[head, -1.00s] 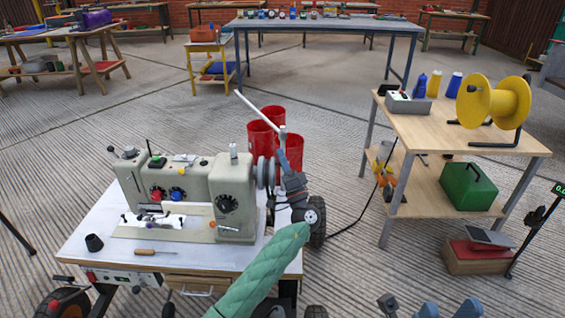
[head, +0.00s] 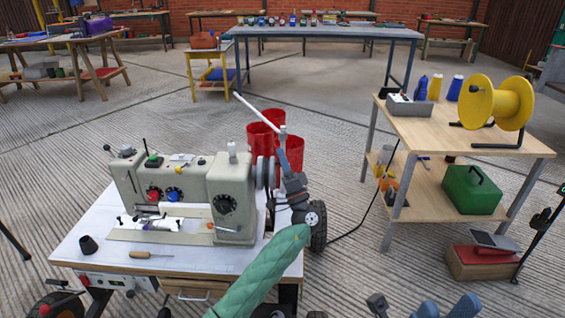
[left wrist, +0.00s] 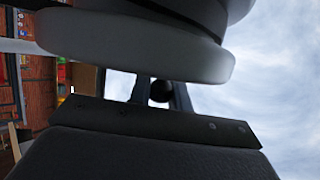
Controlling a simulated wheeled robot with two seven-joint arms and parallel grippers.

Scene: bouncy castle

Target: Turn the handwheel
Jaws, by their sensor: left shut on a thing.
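The handwheel (head: 262,173) is a grey grooved disc on the right end of the beige sewing machine (head: 232,187). The machine stands on a white-topped table. My left gripper (head: 286,166) is at the right side of the wheel, its arm in a green quilted sleeve. In the left wrist view, a dark round knob (left wrist: 161,91) sits between the two fingers, which are shut on it. The pale rim of a round part (left wrist: 140,48) fills the top there. Blue and grey parts of my right gripper (head: 449,307) show at the bottom edge, cut off.
Red bins (head: 289,153) stand behind the wheel. A wooden shelf table (head: 470,137) with a yellow spool (head: 497,103) stands right. The floor between is mostly clear.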

